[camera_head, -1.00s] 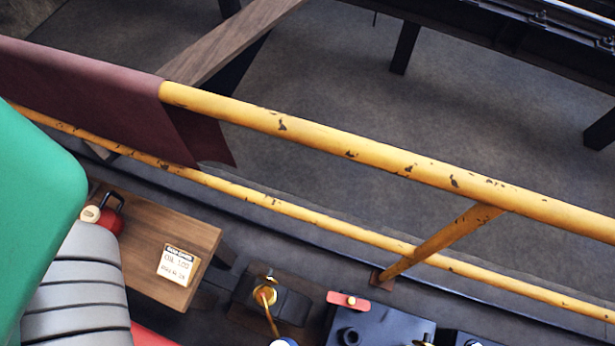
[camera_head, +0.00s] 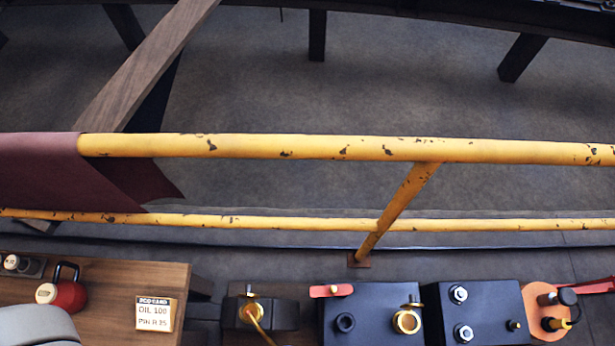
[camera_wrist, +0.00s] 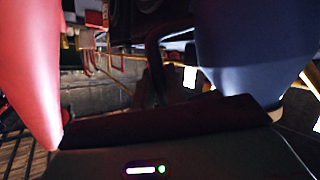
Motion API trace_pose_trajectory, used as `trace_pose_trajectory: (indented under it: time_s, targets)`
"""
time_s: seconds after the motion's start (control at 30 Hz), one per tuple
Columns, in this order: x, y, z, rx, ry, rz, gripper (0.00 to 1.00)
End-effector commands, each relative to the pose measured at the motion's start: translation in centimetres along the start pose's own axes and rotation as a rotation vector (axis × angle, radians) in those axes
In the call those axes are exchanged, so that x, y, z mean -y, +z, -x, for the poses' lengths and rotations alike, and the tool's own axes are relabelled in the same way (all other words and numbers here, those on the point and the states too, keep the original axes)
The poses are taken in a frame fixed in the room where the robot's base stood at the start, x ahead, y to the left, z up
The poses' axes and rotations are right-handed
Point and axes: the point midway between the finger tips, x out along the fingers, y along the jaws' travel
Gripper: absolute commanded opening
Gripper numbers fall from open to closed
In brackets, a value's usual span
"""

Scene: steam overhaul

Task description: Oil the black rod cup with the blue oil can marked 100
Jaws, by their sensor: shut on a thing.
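A blue rounded body (camera_wrist: 250,45), which looks like the blue oil can, fills the right of the wrist view very close up; no 100 mark shows on it. My gripper is seen only in part, its housing with a lit strip at the bottom of the wrist view; it is shut, apparently on this can, but the contact is hidden. In the head view a thin brass spout (camera_head: 262,334) runs up from the bottom edge to a brass-rimmed cup (camera_head: 250,312) on a black block (camera_head: 286,314). Whether its tip is inside or only over the cup is unclear.
A yellow double railing (camera_head: 300,147) crosses behind. Right are black boxes (camera_head: 372,305) with another brass cup (camera_head: 407,321). A pink-red shape (camera_wrist: 28,70) is close at left.

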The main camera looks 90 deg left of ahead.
Motion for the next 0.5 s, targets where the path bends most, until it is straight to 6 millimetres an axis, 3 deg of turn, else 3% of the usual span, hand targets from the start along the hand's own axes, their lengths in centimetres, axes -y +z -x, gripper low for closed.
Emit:
trace_pose_trajectory:
  time_s: [0.5]
  targets:
    - [-0.23, -0.73, 0.29, -0.001, 0.010, 0.022, 0.00]
